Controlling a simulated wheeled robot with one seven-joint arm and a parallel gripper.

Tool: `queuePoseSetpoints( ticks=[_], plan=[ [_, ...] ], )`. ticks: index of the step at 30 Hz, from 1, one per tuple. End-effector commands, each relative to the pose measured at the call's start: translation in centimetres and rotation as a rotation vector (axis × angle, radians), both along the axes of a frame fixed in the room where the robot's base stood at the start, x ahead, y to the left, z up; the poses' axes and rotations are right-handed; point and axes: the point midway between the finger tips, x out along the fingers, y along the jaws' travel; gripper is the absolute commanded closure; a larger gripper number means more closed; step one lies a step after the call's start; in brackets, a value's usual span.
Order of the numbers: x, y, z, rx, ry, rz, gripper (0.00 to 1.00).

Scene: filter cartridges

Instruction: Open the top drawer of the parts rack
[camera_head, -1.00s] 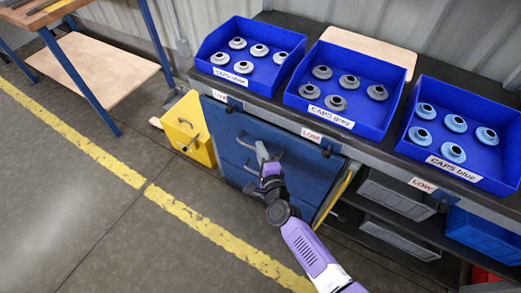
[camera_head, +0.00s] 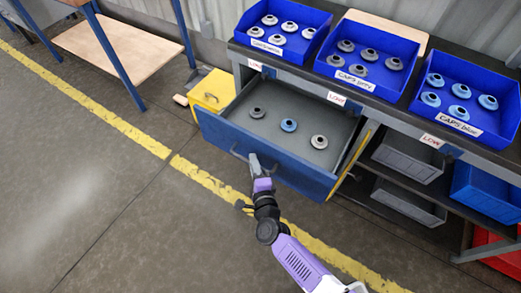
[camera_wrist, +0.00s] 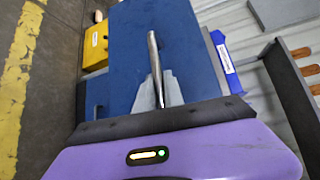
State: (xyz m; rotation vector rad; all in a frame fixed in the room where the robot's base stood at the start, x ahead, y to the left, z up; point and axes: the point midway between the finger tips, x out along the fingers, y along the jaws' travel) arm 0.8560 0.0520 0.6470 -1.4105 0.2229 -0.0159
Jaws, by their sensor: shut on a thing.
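The top drawer (camera_head: 215,133) of the parts rack (camera_head: 375,122) stands pulled well out, its blue front toward me. Its grey inside shows three caps: a dark grey cap (camera_head: 257,112), a blue cap (camera_head: 289,125) and a light grey cap (camera_head: 319,141). My gripper (camera_head: 254,162) is at the drawer handle (camera_head: 237,155) on the front. In the wrist view my gripper (camera_wrist: 158,92) is shut on the metal handle bar (camera_wrist: 153,52), against the blue drawer front (camera_wrist: 190,35). The lower drawers are hidden under the open one in the head view.
Blue bins of white caps (camera_head: 308,50), grey caps (camera_head: 405,75) and blue caps (camera_head: 510,122) stand on the rack top. A yellow cabinet (camera_head: 208,92) is left of the drawer. Grey bins (camera_head: 408,157) sit on right-hand shelves. The floor in front (camera_head: 130,220) is clear.

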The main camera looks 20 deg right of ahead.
Motion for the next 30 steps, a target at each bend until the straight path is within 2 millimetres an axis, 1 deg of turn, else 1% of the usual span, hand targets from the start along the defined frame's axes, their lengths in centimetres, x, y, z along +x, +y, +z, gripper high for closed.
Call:
queuePoseSetpoints(
  ticks=[1, 3, 9, 15, 24, 25, 27, 28, 30],
  plan=[
    [-0.6, 0.7, 0.1, 0.000, 0.004, 0.002, 1.00],
    [-1.2, 1.5, 0.1, 0.000, 0.003, 0.002, 1.00],
    [-2.2, 2.9, 0.0, -0.002, 0.002, 0.001, 1.00],
    [-2.5, 3.2, -0.1, -0.001, 0.002, -0.003, 1.00],
    [-2.5, 3.2, -0.1, 0.000, 0.001, -0.003, 1.00],
    [-2.5, 3.2, -0.1, 0.000, 0.001, -0.003, 0.81],
    [-2.5, 3.2, -0.1, 0.000, 0.001, -0.003, 0.68],
    [-2.5, 3.2, -0.1, 0.000, 0.001, -0.003, 0.66],
    [-2.4, 3.2, -0.1, 0.000, 0.000, -0.002, 0.66]
  ],
)
